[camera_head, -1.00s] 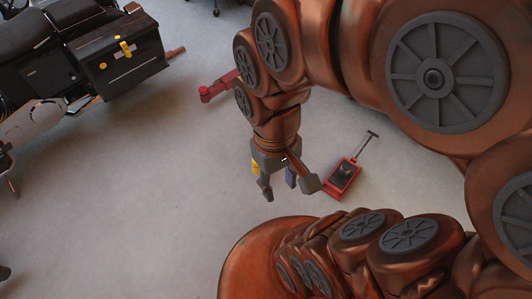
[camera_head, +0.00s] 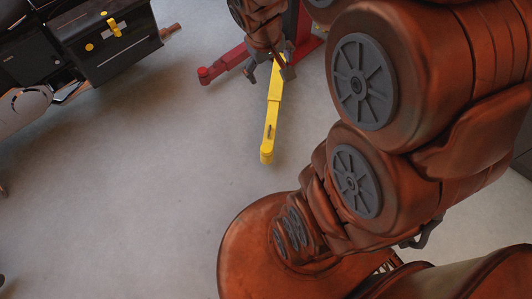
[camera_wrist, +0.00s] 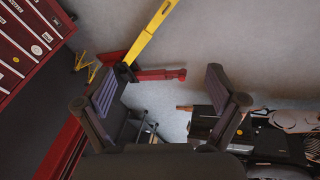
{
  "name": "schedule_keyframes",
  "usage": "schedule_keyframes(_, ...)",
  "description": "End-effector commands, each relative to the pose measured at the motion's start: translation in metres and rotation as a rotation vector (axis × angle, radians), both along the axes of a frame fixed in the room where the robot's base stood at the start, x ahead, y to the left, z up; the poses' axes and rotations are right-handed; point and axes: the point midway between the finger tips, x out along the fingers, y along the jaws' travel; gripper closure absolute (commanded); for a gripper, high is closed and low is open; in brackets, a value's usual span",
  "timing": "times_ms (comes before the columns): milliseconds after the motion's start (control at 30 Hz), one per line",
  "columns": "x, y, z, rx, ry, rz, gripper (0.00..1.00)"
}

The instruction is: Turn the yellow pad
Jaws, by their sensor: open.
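A long yellow arm (camera_head: 273,112) stretches over the floor in the head view. A rounded yellow pad (camera_head: 267,157) is at its near end. The yellow arm also shows in the wrist view (camera_wrist: 152,32), running up out of the picture, so its pad end is not seen there. My gripper (camera_head: 269,72) is open and empty at the far end of the yellow arm, away from the pad. In the wrist view its two fingers (camera_wrist: 165,78) are spread wide. Contact with the yellow arm cannot be told.
A red lift arm (camera_head: 226,64) reaches left from a red post. A motorcycle with a black case (camera_head: 118,45) stands at upper left. A red tool cabinet (camera_wrist: 25,45) is at the left in the wrist view. The floor left of the pad is clear.

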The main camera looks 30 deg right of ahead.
Motion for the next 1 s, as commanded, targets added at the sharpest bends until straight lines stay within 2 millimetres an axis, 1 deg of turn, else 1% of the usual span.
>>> schedule_keyframes(33,0.020,-0.016,-0.022,-0.022,-0.025,0.003,0.05)
schedule_keyframes(200,0.085,-0.065,-0.053,-0.097,-0.141,0.038,0.05)
schedule_keyframes(267,0.106,-0.081,-0.068,-0.119,-0.175,0.054,0.05)
schedule_keyframes(300,0.120,-0.092,-0.075,-0.133,-0.203,0.067,0.05)
schedule_keyframes(367,0.140,-0.108,-0.089,-0.153,-0.238,0.087,0.05)
schedule_keyframes(400,0.154,-0.118,-0.098,-0.165,-0.265,0.103,0.05)
schedule_keyframes(433,0.162,-0.126,-0.105,-0.173,-0.281,0.112,0.05)
schedule_keyframes(500,0.183,-0.142,-0.124,-0.187,-0.319,0.141,0.05)
schedule_keyframes(567,0.200,-0.155,-0.139,-0.198,-0.356,0.167,0.05)
schedule_keyframes(600,0.210,-0.165,-0.151,-0.203,-0.376,0.185,0.05)
schedule_keyframes(667,0.225,-0.176,-0.166,-0.211,-0.412,0.213,0.05)
schedule_keyframes(700,0.234,-0.184,-0.180,-0.212,-0.431,0.232,0.05)
schedule_keyframes(800,0.254,-0.201,-0.211,-0.211,-0.484,0.282,0.05)
schedule_keyframes(867,0.265,-0.211,-0.232,-0.209,-0.515,0.314,0.05)
schedule_keyframes(1000,0.284,-0.227,-0.281,-0.186,-0.587,0.388,0.05)
